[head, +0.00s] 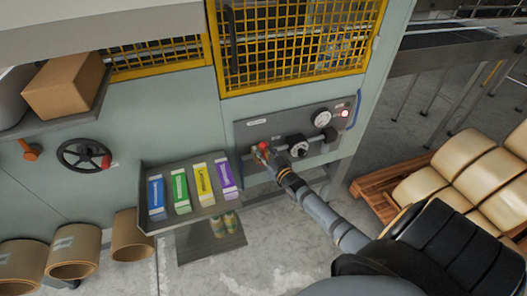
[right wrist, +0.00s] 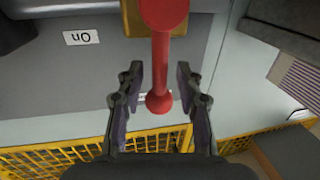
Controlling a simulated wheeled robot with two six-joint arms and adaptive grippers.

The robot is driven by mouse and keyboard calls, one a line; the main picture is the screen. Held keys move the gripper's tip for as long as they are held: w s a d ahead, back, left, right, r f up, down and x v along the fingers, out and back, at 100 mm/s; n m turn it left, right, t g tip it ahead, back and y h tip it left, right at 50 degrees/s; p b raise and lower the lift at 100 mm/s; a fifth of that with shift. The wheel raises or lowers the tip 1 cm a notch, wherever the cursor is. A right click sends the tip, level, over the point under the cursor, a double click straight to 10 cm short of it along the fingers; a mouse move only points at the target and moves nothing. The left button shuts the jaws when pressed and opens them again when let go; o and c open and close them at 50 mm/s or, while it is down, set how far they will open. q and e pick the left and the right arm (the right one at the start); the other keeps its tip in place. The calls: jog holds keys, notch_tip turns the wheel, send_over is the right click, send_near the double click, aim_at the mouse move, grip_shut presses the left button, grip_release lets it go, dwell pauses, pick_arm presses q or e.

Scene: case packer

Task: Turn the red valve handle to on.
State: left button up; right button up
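The red valve handle (head: 263,147) is on the grey panel (head: 246,133) at the lower front of the machine. My right gripper (head: 268,156) is up against it and hides part of it. In the right wrist view the handle (right wrist: 161,58) is a red bar with a round knob at its end. The right gripper (right wrist: 160,84) is open there, one finger on each side of the bar, with gaps between. A white label reading "On" (right wrist: 81,37) shows upside down, left of the handle. My left gripper is not in view.
A gauge (head: 322,118), a black dial (head: 298,146) and a lit red button (head: 345,113) are right of the handle. A tray (head: 152,222) with coloured boxes juts out at lower left. A pallet (head: 372,190) with tan sacks stands right.

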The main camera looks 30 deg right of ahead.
jog(key=shift+c, duration=0.3)
grip_shut()
jog(key=shift+d, duration=0.1)
jog(key=s+d+f+m+t+h+b, duration=0.1)
jog(key=d+f+m+h+b, duration=0.3)
jog(key=m+b, duration=0.8)
jog(key=shift+s+d+f+m+t+b, duration=0.35)
jog(key=shift+d+f+m, duration=0.95)
jog(key=shift+m, duration=2.9)
jog(key=shift+f, duration=0.1)
